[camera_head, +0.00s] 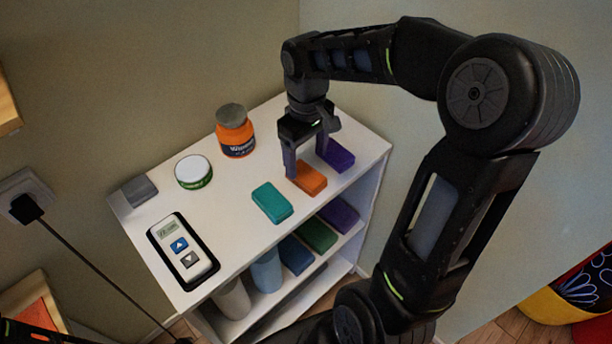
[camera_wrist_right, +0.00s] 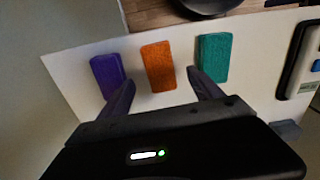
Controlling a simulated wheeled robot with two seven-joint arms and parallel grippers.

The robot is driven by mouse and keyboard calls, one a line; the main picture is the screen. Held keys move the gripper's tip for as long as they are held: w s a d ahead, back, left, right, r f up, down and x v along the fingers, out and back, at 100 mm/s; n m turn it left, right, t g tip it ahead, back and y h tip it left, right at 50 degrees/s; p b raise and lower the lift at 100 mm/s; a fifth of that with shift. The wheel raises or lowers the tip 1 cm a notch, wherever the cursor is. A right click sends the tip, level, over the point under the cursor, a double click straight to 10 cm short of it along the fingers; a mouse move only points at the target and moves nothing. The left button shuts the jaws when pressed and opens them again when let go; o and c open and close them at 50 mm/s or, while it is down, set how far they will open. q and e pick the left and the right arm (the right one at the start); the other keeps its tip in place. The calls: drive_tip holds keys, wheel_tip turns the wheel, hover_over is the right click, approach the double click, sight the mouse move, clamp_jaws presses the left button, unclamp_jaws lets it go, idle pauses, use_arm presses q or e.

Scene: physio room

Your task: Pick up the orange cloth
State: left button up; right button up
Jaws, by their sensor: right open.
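The orange cloth (camera_head: 309,178) is a small folded block on the white shelf top, between a teal cloth (camera_head: 272,202) and a purple cloth (camera_head: 337,155). My right gripper (camera_head: 306,168) is open and points down above the orange cloth in the head view. In the right wrist view, the orange cloth (camera_wrist_right: 158,66) lies ahead between the two fingertips (camera_wrist_right: 166,84), with a finger on either side and nothing held. The purple cloth (camera_wrist_right: 107,75) is beyond one finger and the teal cloth (camera_wrist_right: 214,57) beyond the other.
On the white shelf top (camera_head: 225,257) stand an orange jar (camera_head: 235,136), a white-lidded tub (camera_head: 193,173), a handheld device (camera_head: 182,252) and a grey block (camera_head: 139,190). A lower shelf holds folded cloths, including a green one (camera_head: 316,234). Walls rise behind the shelf.

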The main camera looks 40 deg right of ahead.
sight(306, 173)
drive_tip(key=shift+f+p, duration=0.45)
drive_tip(key=shift+f, duration=2.15)
drive_tip(key=c, duration=1.4)
drive_tip(key=shift+r, duration=0.15)
drive_tip(key=shift+c, duration=0.2)
wheel_tip(306, 173, up, 10)
drive_tip(key=shift+b, duration=0.4)
